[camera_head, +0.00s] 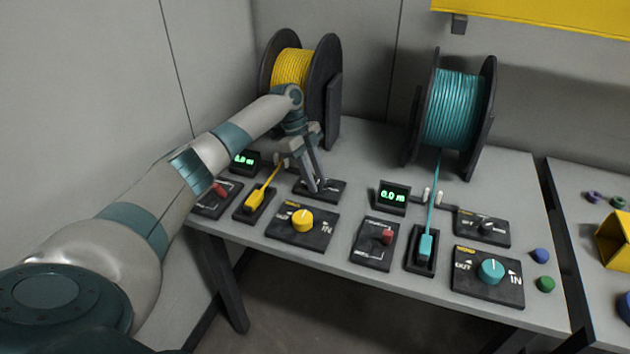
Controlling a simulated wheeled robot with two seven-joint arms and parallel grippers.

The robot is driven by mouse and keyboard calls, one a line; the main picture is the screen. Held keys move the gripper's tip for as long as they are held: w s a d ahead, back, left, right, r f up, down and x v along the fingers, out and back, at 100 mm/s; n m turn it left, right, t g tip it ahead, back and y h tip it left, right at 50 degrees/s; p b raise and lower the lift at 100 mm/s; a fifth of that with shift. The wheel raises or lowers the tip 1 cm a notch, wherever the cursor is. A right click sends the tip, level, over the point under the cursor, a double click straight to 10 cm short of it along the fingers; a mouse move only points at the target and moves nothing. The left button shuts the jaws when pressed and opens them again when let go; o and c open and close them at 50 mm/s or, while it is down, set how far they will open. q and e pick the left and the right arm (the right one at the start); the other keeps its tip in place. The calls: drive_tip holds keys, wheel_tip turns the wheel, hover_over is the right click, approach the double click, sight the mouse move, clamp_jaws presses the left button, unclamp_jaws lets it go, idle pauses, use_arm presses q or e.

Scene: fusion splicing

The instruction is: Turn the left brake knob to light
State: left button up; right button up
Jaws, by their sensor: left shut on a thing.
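The left brake panel (333,189) is a small dark plate on the table in front of the yellow spool. My left gripper (317,186) reaches down onto it from above, with its fingers shut on the left brake knob. The fingers hide the knob and most of the panel's lettering, so its setting cannot be read. The matching right brake panel (482,228), with a dark knob, is uncovered in front of the teal spool. My right gripper is not in view.
A yellow-cable spool (291,70) stands behind my gripper, and a teal-cable spool (453,110) stands further right. A yellow winding knob (303,219), a teal knob (490,271), red switches and yellow and teal connectors in holders line the table front. A display (393,196) reads 0.0 m.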

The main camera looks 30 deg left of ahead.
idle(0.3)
use_arm(q)
drive_tip(key=o, duration=1)
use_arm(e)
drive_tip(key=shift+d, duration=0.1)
use_arm(q)
drive_tip(key=shift+o, duration=0.2)
drive_tip(key=shift+a+r, duration=0.2)
drive_tip(key=shift+r, duration=0.3)
drive_tip(key=b+v, duration=0.2)
drive_tip(key=v, duration=1.4)
drive_tip(key=shift+r, duration=0.25)
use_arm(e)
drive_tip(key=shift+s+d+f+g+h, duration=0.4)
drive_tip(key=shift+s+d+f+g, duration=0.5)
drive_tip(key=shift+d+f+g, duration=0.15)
use_arm(q)
drive_tip(key=shift+w+r, duration=0.1)
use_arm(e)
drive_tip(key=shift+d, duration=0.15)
